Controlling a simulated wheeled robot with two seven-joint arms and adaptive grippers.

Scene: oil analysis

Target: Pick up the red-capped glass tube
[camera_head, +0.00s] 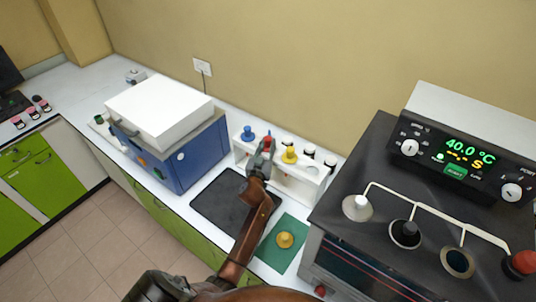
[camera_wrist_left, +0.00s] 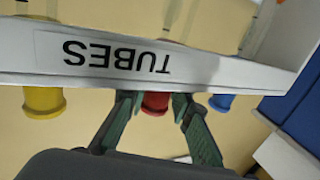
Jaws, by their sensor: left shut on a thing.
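The red-capped glass tube (camera_head: 269,134) is in the white rack labelled TUBES (camera_head: 314,180), with only its red cap clearly showing in the head view. In the left wrist view, which is upside down, the red cap (camera_wrist_left: 155,103) sits between the two fingers, at the rack's edge. My left gripper (camera_head: 264,147) is shut on the tube at its cap. My right gripper is not in view.
A blue-capped tube (camera_head: 248,133) and a yellow-capped tube (camera_head: 290,155) stand close on either side. A blue box machine (camera_head: 180,158) is left, a dark heater unit (camera_head: 400,190) right. A yellow knob-like piece (camera_head: 285,239) lies on a green mat (camera_head: 271,256). A black mat (camera_head: 215,195) is partly clear.

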